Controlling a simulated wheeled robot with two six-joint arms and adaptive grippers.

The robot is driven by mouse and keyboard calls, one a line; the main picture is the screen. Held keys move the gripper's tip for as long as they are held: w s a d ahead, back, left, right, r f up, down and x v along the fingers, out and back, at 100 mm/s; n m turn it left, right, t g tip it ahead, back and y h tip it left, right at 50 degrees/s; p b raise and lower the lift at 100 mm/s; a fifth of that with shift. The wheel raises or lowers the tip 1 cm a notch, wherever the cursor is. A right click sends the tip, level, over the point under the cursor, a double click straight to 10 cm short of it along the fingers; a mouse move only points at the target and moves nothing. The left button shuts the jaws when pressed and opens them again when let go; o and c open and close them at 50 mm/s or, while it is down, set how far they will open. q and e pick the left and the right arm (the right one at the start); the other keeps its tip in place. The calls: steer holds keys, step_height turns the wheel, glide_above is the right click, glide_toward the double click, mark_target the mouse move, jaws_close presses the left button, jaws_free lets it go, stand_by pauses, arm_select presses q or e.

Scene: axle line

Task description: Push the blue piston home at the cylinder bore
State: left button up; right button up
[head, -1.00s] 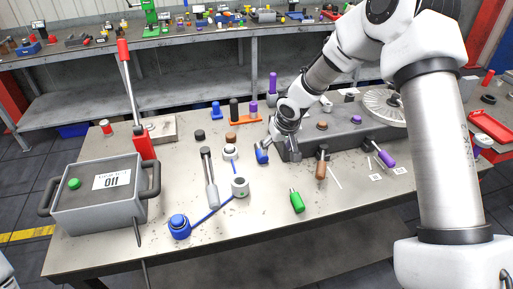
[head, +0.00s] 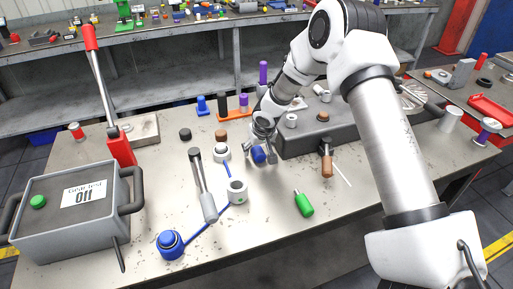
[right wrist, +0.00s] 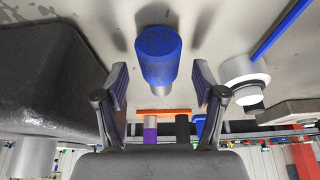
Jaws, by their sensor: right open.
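The blue piston (head: 258,155), a blue cylinder with a grey end, is at the front left end of the dark block (head: 315,130). My right gripper (head: 263,150) is just above and behind it, jaws open. In the right wrist view the blue piston (right wrist: 158,52) lies between and slightly beyond the open fingers (right wrist: 160,84), with a gap on both sides. I cannot tell which part is the cylinder bore, or whether the piston is in one. My left gripper is out of view.
White-collared cylinders (head: 221,152) and (head: 237,190) stand left of the piston, with a grey-handled lever (head: 203,185). A green-handled tool (head: 304,204) lies in front. A grey box (head: 75,215) and red lever (head: 110,100) stand left.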

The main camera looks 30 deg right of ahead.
steer(key=shift+x, duration=0.75)
steer(key=shift+r, duration=0.1)
jaws_close()
